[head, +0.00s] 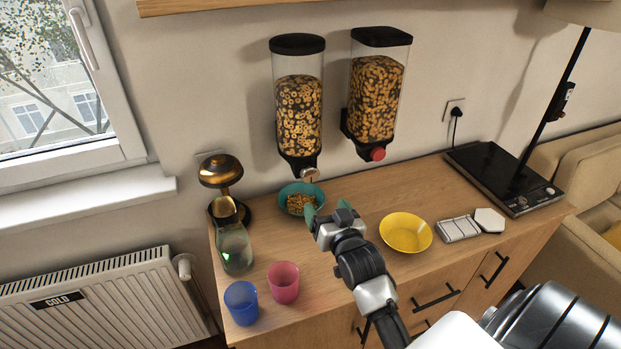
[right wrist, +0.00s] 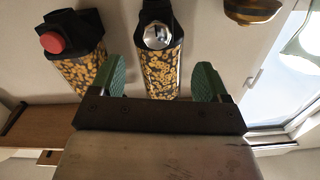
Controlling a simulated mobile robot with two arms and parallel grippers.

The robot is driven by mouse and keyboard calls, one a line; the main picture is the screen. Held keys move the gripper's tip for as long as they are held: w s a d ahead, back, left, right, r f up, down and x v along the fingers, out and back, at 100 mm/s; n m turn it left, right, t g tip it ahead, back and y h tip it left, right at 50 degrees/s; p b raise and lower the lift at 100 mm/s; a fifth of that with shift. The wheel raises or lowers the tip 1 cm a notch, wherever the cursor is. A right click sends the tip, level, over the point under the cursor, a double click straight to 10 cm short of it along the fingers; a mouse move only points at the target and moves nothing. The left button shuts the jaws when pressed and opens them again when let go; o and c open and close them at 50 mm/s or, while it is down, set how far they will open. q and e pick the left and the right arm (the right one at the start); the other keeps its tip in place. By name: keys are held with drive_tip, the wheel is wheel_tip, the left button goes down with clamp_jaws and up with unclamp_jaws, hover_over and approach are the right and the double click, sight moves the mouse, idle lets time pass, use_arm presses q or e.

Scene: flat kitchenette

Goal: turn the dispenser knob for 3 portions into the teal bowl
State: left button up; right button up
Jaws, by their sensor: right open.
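The teal bowl (head: 289,188) stands on the wooden counter under the left cereal dispenser (head: 298,110), with some ring cereal in it. That dispenser has a metallic knob (head: 310,173) at its lower front. My right gripper (head: 326,209) is open and empty, in front of and below the knob, and overlaps the bowl's right edge in the head view. In the right wrist view the metallic knob (right wrist: 156,36) shows between and beyond the two green fingertips (right wrist: 160,80), apart from them. My left gripper is not in view.
A second dispenser (head: 375,95) with a red knob (head: 378,154) hangs to the right.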

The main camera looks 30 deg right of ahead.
sight(311, 178)
drive_tip(key=x, duration=0.3)
drive_tip(key=p+x, duration=0.1)
drive_tip(key=x, duration=0.3)
drive_tip(key=p+x, duration=0.1)
drive_tip(key=x, duration=0.3)
drive_tip(key=shift+d+r, duration=0.3)
drive_tip(key=shift+r, duration=0.1)
drive_tip(key=shift+c, duration=0.2)
drive_tip(key=c, duration=0.9)
drive_tip(key=shift+m, duration=0.4)
